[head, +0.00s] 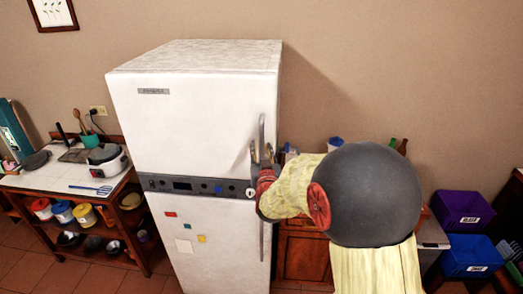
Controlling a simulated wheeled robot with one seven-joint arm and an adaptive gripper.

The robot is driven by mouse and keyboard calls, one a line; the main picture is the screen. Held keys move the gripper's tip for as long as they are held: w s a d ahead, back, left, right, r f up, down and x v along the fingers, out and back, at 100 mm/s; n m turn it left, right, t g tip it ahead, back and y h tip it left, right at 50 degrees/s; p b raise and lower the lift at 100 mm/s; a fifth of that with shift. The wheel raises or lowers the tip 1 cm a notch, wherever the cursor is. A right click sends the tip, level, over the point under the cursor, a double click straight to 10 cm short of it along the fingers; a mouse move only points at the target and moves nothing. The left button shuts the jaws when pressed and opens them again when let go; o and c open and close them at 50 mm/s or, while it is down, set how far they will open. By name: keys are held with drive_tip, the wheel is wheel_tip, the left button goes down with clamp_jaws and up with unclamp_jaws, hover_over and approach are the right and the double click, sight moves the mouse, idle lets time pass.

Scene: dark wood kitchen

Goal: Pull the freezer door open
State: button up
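The white fridge-freezer (205,62) stands against the wall, and its upper door (190,120), which I take to be the freezer door, looks closed. A thin vertical metal handle (262,127) runs down the right edge of that door. The lower door (215,255) also looks closed and has its own handle (262,240). My gripper (263,153) is at the lower end of the upper handle. Its fingers point up and stand apart, one to each side of the handle. Contact with the handle cannot be made out. My arm hides part of the area right of the fridge.
A dark control panel (195,186) divides the two doors. A counter (60,183) with a cooker (106,163) and a spatula (92,190) stands at the left. Purple (461,211) and blue (470,255) bins sit at the right. Tiled floor shows between the counter and the fridge.

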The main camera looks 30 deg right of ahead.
drive_tip(key=shift+c, duration=1.2)
clamp_jaws()
